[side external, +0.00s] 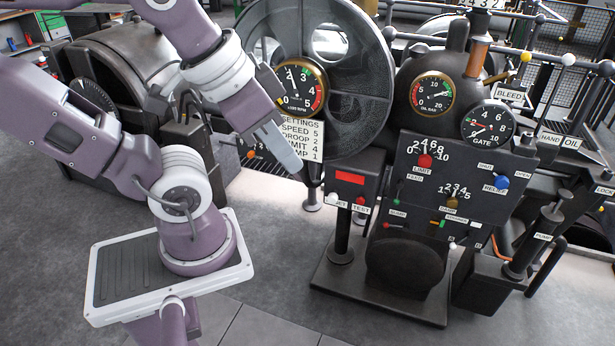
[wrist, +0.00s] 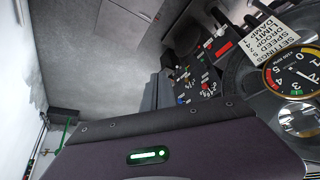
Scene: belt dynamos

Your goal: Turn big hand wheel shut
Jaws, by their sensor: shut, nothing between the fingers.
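A large dark wheel with a broad rim and round openings (side external: 372,75) stands behind the speed gauge in the side view. It is the biggest wheel in view; I cannot tell for sure that it is the hand wheel named. My gripper (side external: 290,158) points down and to the right in front of the machine, beside the settings card. It is shut and appears empty, with its tip near a dark upright part below the card. Contact cannot be told.
The speed gauge (side external: 299,88) and settings card (side external: 299,138) are close to my gripper; the gauge also shows in the wrist view (wrist: 291,75). A control panel (side external: 470,165) with coloured knobs and the gate gauge (side external: 488,123) stands to the right. Grey floor (side external: 270,270) is clear in front.

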